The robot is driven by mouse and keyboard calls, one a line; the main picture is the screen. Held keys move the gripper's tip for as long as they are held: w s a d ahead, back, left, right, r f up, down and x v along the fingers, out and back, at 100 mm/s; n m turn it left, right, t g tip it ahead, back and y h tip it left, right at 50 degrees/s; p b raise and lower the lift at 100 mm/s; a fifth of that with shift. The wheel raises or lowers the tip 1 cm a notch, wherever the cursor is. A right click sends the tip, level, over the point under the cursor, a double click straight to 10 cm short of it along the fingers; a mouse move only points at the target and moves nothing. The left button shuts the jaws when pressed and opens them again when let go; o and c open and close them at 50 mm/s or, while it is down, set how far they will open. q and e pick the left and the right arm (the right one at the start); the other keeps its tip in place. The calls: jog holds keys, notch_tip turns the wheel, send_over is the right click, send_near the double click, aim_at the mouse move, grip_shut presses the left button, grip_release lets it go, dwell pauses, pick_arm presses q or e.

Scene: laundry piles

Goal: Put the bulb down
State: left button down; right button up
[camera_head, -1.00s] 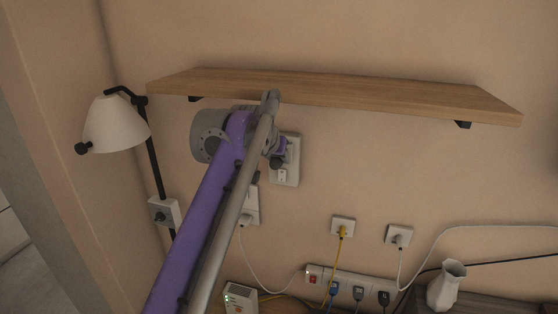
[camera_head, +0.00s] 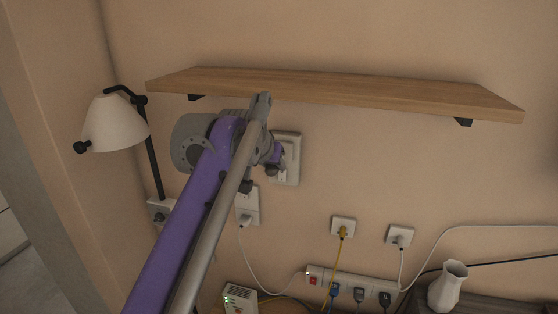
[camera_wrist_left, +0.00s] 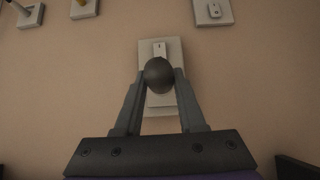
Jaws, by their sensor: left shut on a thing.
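My left gripper (camera_wrist_left: 160,82) is shut on the bulb (camera_wrist_left: 159,74), a round dark-grey ball between its fingertips in the left wrist view. The bulb is in front of a pale wall plate (camera_wrist_left: 146,48); I cannot tell how far it is from the plate. In the head view my purple left arm reaches up from the lower left to below the shelf (camera_head: 330,90). The arm's links largely hide the gripper there, and I cannot make out the bulb. My right gripper is not in view.
A lamp with a white shade (camera_head: 115,123) stands at the left. Wall sockets, a yellow cable (camera_head: 336,265) and a power strip (camera_head: 352,287) are below the shelf. A white vase (camera_head: 447,286) is at the lower right. The visible shelf top is bare.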

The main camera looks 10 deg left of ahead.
pick_arm(q)
jog(key=shift+s, duration=0.35)
dwell(0.4)
